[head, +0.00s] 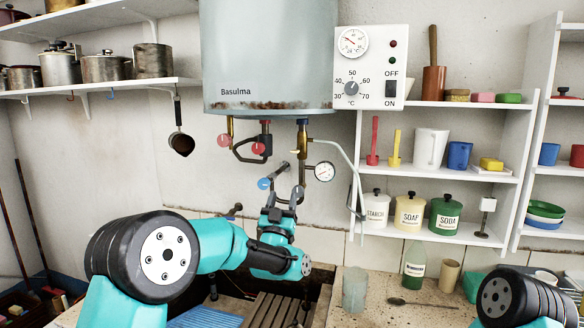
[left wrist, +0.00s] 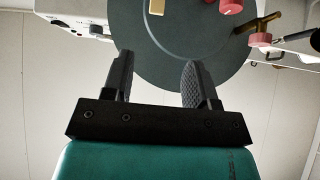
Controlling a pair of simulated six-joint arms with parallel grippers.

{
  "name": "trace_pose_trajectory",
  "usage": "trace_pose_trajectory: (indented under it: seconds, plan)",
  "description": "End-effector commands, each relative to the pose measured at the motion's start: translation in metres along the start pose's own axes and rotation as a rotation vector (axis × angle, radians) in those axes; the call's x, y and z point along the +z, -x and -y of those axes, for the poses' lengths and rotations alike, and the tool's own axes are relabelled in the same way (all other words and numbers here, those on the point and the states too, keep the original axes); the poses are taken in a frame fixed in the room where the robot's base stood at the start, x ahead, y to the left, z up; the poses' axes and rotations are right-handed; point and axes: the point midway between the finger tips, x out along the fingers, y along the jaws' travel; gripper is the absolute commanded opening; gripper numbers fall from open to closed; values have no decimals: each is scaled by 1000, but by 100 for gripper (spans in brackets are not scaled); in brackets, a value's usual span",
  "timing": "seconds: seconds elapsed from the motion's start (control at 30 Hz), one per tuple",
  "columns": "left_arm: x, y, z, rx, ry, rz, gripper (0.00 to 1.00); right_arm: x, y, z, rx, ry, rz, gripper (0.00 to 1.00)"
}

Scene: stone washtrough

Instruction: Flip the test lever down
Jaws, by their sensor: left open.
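A small yellow lever (head: 295,152), which looks like the test lever, sticks out to the left of the brass valve (head: 303,140) under the boiler (head: 268,60). In the left wrist view a yellow piece (left wrist: 157,6) shows at the top edge; it may be this lever. My left gripper (head: 284,194) points up below the lever, apart from it. In the left wrist view its two fingers (left wrist: 157,66) stand apart with nothing between them, facing the dark boiler underside (left wrist: 175,45). My right arm shows at the lower right, but its gripper is out of view.
Red knobs (head: 224,141) and a blue-handled tap (head: 264,183) sit close to the left gripper. A pressure gauge (head: 324,171) and a pale bent pipe (head: 345,160) are to its right. A control box (head: 371,66) hangs above right. A glass (head: 355,288) stands on the counter.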

Motion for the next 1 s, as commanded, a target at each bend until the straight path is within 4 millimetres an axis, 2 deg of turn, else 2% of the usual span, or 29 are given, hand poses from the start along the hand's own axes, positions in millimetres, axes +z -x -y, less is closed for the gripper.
trace_pose_trajectory:
  seconds: [0.03,0.2,0.37,0.8,1.0]
  plan:
    - [-13,-6,0,-3,-2,37,53,0,0,0,0,0,0,53]
    - [-42,-14,1,-1,-1,210,53,0,0,0,0,0,0,53]
    - [-60,-12,0,12,13,327,53,0,0,0,0,0,0,53]
    - [-64,-10,-1,19,19,366,53,0,0,0,0,0,0,53]
    - [-60,-18,-2,19,19,365,53,0,0,0,0,0,0,53]
